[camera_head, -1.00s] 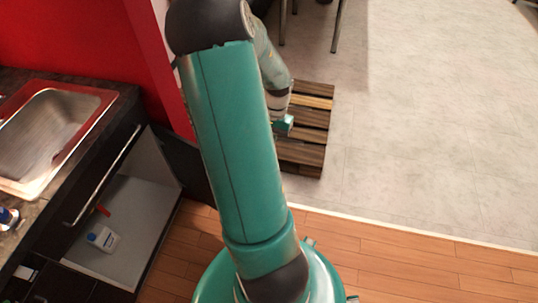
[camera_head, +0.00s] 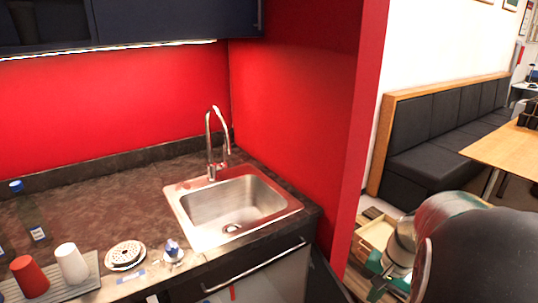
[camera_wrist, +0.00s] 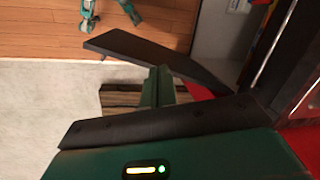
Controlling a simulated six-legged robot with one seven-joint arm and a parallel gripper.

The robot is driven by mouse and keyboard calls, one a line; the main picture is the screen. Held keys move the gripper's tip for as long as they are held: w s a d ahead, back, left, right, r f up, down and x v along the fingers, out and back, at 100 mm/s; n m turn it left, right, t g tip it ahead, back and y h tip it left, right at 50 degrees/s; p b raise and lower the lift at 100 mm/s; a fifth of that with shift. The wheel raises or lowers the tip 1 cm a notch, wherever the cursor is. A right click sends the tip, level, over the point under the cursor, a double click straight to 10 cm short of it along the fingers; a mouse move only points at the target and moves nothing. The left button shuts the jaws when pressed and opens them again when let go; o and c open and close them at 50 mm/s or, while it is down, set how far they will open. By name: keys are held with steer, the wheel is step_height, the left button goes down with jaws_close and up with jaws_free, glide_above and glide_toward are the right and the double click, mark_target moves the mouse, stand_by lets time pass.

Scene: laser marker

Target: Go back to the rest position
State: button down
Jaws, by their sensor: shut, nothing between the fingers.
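My arm stands at the lower right of the head view, its dark joint large in front. My gripper (camera_head: 388,276) hangs low behind that joint, partly hidden by it. In the wrist view, my green gripper fingers (camera_wrist: 158,86) are together with nothing held between them. They are above the floor beside a slatted wooden pallet (camera_wrist: 117,95). A dark open cabinet door (camera_wrist: 150,52) lies just past the fingertips in that view; I cannot tell the gap.
The counter (camera_head: 110,200) holds a steel sink (camera_head: 235,205), a red cup (camera_head: 29,276), a white cup (camera_head: 72,263) and a bottle (camera_head: 30,212). A red wall stands between the counter and a bench (camera_head: 430,130). A table (camera_head: 505,150) is at right. Pale floor (camera_wrist: 45,110) is clear.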

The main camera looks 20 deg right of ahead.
steer(key=s+a+r+n+t, duration=0.1)
steer(key=a+r+n, duration=0.2)
steer(key=a, duration=0.5)
steer(key=s+a+r+n+t+h, duration=0.1)
steer(key=a+r+n+t, duration=0.1)
steer(key=a+r+n, duration=0.2)
steer(key=s+a+r+n+t+h, duration=0.1)
steer(key=a+r+n, duration=0.2)
steer(key=a+r, duration=0.4)
steer(key=a, duration=0.4)
steer(key=shift+s+a+n, duration=0.4)
